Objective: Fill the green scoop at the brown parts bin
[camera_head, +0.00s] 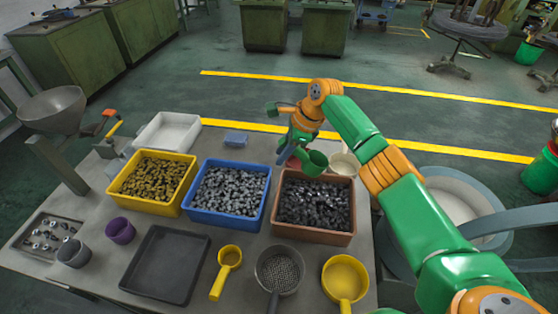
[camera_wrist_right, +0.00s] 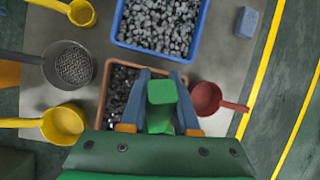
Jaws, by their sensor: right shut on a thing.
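The brown parts bin (camera_head: 313,233) stands at the right of the three parts bins and holds dark metal parts (camera_head: 318,203). My right gripper (camera_wrist_right: 163,128) is shut on the green scoop (camera_wrist_right: 161,92). In the head view the green scoop (camera_head: 313,161) is over the far edge of the brown bin, above the parts. Whether its bowl touches the parts or holds any cannot be told. In the wrist view the fingers sit on either side of the green scoop, over the bin. My left gripper is not in view.
A red scoop (camera_wrist_right: 206,98) lies right beside the gripper, and a cream cup (camera_head: 344,164) stands behind the bin. Blue (camera_head: 222,217) and yellow (camera_head: 146,205) bins stand to the left. A sieve (camera_head: 280,268), yellow scoops (camera_head: 345,280) and a black tray (camera_head: 166,265) lie in front.

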